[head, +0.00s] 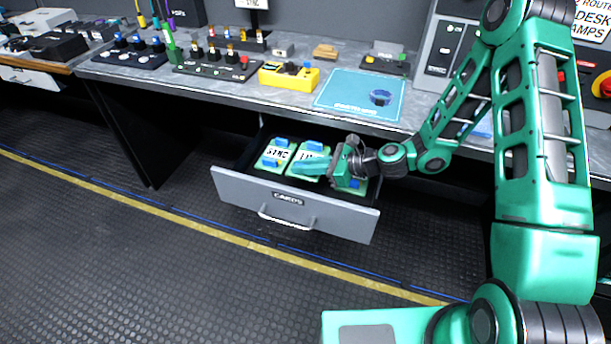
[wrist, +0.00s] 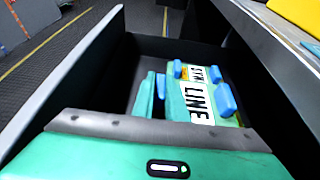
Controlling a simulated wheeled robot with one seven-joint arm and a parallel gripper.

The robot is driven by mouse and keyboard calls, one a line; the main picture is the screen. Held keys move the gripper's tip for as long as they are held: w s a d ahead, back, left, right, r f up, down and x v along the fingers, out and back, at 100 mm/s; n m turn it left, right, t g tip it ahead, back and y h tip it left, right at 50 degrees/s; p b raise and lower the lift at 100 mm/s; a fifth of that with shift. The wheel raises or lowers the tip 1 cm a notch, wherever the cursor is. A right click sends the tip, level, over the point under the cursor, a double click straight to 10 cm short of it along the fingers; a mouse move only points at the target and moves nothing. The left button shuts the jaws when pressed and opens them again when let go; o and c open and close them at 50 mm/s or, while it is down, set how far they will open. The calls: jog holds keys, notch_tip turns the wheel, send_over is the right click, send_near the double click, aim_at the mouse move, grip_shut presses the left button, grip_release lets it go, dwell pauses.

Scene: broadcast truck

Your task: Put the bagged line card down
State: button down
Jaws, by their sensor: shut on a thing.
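My gripper (head: 304,167) is inside the open grey drawer (head: 290,208), marked CARDS, and is shut on the bagged line card (head: 314,150). In the wrist view, the fingers (wrist: 158,90) are beside the LINE label of the line card (wrist: 199,103), which has blue clips. The exact contact, and whether the card touches the drawer floor, cannot be told. A similar bagged card (head: 275,154), reading like SYNC, lies to its left in the drawer. Something green and blue (head: 354,184) shows below my gripper, partly hidden.
The worktop (head: 225,76) above the drawer holds a yellow box (head: 289,77), a blue mat (head: 345,98) with a dark blue ring, and several button panels. The drawer's front and side walls stand close around my gripper. The floor in front is clear.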

aim_at(304, 180)
jog(key=shift+f, duration=2.9)
jog(key=c, duration=1.8)
grip_release()
jog(key=shift+f, duration=0.1)
jog(key=shift+o, duration=0.2)
jog(key=v, duration=1.2)
jog(key=shift+s, duration=0.1)
jog(key=shift+r, duration=0.2)
